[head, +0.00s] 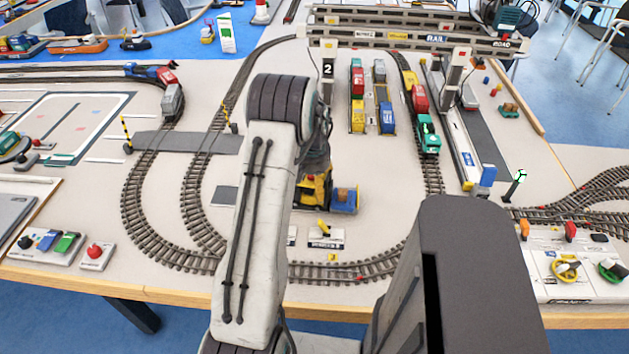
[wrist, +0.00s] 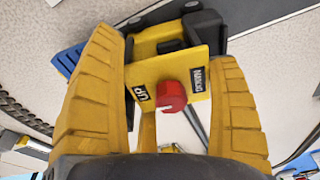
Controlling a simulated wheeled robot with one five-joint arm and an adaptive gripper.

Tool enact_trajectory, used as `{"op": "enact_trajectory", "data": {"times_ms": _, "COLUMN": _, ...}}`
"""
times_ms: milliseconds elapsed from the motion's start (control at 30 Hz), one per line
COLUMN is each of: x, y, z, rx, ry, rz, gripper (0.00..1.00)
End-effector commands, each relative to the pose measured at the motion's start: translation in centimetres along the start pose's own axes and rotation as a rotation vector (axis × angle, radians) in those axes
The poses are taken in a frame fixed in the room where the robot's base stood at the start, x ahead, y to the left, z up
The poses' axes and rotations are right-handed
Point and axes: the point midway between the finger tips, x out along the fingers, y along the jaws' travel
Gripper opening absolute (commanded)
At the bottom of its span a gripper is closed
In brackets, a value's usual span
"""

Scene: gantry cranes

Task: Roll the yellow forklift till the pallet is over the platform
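The yellow forklift (head: 314,190) stands on the table just right of my arm, partly hidden by it. A blue piece with a brown top (head: 345,199), apparently the pallet and load, is at its right side. A blue piece (wrist: 66,60) shows at the left. My gripper (wrist: 164,55) has its yellow fingers spread on either side of the forklift; contact is unclear. A flat grey square (head: 224,196) may be the platform.
Curved track (head: 190,262) runs left and in front of the forklift. A white panel with a yellow lever (head: 325,237) lies before it. A green engine (head: 428,135) stands on track at the right. The gantry crane (head: 405,40) is behind. Bare table separates forklift and right track.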

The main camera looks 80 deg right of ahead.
Motion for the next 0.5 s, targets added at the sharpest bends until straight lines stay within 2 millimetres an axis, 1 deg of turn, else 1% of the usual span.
{"op": "enact_trajectory", "data": {"times_ms": 33, "x": -0.01, "y": 0.01, "z": 0.00, "rx": 0.000, "ry": 0.000, "rz": 0.000, "gripper": 0.75}}
{"op": "enact_trajectory", "data": {"times_ms": 67, "x": -0.01, "y": 0.02, "z": 0.00, "rx": 0.000, "ry": 0.000, "rz": 0.000, "gripper": 0.72}}
{"op": "enact_trajectory", "data": {"times_ms": 500, "x": 0.05, "y": 0.09, "z": 0.05, "rx": 0.002, "ry": -0.002, "rz": 0.000, "gripper": 0.33}}
